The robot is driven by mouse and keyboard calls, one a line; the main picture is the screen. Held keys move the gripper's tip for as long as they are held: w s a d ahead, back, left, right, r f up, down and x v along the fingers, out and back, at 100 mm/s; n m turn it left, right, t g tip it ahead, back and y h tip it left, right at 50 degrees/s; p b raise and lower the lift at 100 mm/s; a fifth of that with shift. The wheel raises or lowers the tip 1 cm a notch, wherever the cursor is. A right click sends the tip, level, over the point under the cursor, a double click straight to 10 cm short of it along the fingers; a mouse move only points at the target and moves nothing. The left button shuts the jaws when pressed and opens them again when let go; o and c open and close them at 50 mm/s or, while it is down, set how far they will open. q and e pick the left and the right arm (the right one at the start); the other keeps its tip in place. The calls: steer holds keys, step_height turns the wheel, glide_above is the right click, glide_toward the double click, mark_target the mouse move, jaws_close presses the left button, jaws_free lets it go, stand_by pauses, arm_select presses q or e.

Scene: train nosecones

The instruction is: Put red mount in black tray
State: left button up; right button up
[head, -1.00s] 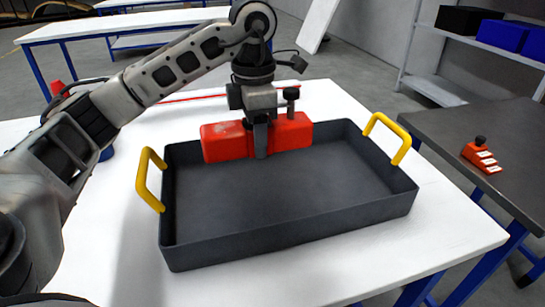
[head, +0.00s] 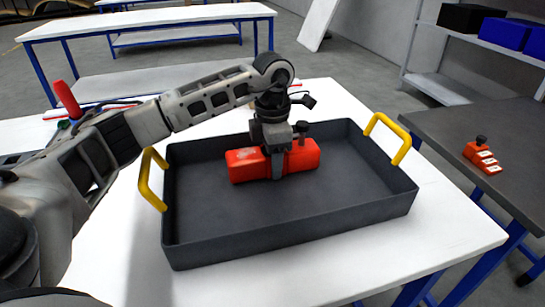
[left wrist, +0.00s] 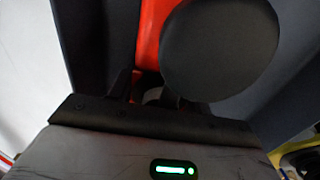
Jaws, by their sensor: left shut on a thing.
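The red mount (head: 247,167) is a long red block with a dark knob on top. It is inside the walls of the black tray (head: 290,245), toward the tray's back; whether it touches the floor I cannot tell. My left gripper (head: 277,172) is above the mount and shut on its middle. In the left wrist view the red mount (left wrist: 149,35) shows between the fingers, and its round dark knob (left wrist: 219,48) covers much of the picture. The black tray has yellow handles at both ends and stands on a white table. My right gripper is not in view.
A grey side table (head: 455,120) at the right holds another red part (head: 482,157) with a black knob. Shelves with blue bins (head: 503,32) stand behind it. The tray's front and right floor is clear.

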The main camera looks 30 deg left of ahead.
arm_select(q)
steer(key=shift+f, duration=0.15)
steer(key=o, duration=1.1)
step_height(320, 180, up, 12)
steer(key=shift+r, duration=0.2)
